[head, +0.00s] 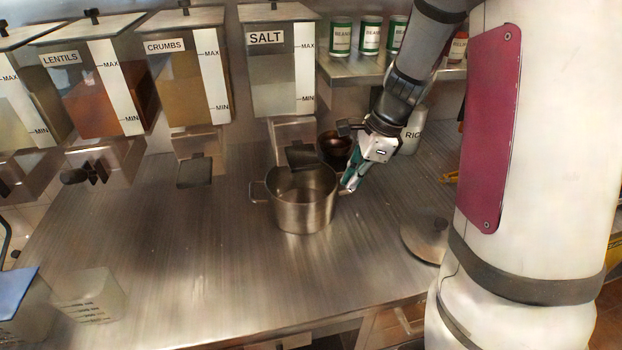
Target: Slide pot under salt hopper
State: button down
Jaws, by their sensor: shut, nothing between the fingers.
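A steel pot (303,208) with side handles stands upright on the metal counter, close below and in front of the salt hopper (282,80). The hopper's spout with its dark lever (301,156) overlaps the pot's back rim in the picture; I cannot tell exactly how far the pot is beneath it. My gripper (350,187) points down at the pot's right side, beside its right handle. It is shut with nothing held. Whether the fingertips touch the pot is not clear. The pot's right handle is mostly hidden by the gripper.
Crumbs (188,70) and lentils (95,78) hoppers hang to the left. A dark bowl (334,146) sits behind the pot. A round lid (427,236) lies on the right. A measuring container (90,296) stands front left. The counter (190,245) left of the pot is clear.

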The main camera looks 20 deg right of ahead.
aim_at(332, 216)
jog(key=w+f+m, duration=0.1)
jog(key=f, duration=0.3)
jog(key=w+f, duration=0.1)
jog(key=f, duration=0.4)
jog(key=w+f+m, duration=0.1)
jog(key=f, duration=0.3)
jog(key=shift+w+d+f+m+b, duration=0.2)
jog(key=shift+w+d+m+b, duration=0.1)
jog(key=shift+d+b, duration=0.1)
jog(key=shift+w+a, duration=0.65)
jog(key=shift+a, duration=0.25)
